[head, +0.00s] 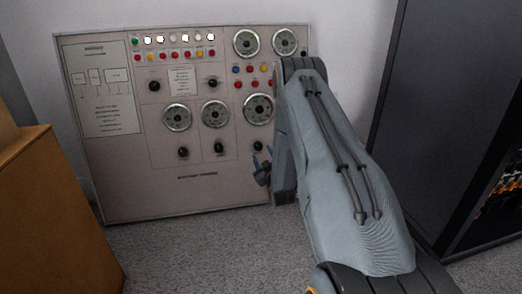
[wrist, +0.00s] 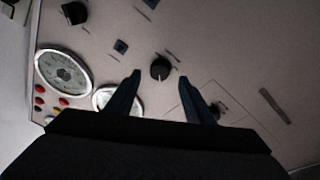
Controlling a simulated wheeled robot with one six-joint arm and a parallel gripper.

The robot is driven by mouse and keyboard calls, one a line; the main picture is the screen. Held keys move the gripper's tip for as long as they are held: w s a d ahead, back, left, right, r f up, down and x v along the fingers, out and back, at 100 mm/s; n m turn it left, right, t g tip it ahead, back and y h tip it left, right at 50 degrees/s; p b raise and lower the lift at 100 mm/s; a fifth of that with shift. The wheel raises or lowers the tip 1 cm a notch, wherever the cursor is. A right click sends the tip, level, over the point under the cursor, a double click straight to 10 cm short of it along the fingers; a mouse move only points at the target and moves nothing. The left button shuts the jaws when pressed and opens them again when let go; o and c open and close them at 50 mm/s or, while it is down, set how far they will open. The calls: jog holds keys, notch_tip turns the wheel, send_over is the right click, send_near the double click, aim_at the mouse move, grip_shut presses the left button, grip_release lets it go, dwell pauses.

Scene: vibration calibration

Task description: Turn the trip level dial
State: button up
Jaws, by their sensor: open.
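A beige control panel (head: 220,185) stands against the wall, with gauges, coloured buttons and black dials. The labels are too small to read, so I cannot tell which dial is the trip level dial. A black dial (head: 258,146) sits low on the panel's right part, under a round gauge. My gripper (head: 263,160) is close to it, just below. In the wrist view, a black dial (wrist: 160,68) with a pale pointer mark shows between and slightly beyond the fingertips of my gripper (wrist: 160,77). The fingers are open and apart from the dial, with nothing held.
Other black dials (head: 219,147) (head: 183,152) sit in the same row to the left. My arm hides the panel's right edge. A brown wooden cabinet (head: 60,220) stands at the left, a dark cabinet (head: 435,100) at the right. Grey carpet (head: 200,255) in front is clear.

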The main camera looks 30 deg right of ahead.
jog(key=p+v, duration=0.1)
jog(key=v, duration=0.3)
dwell(0.4)
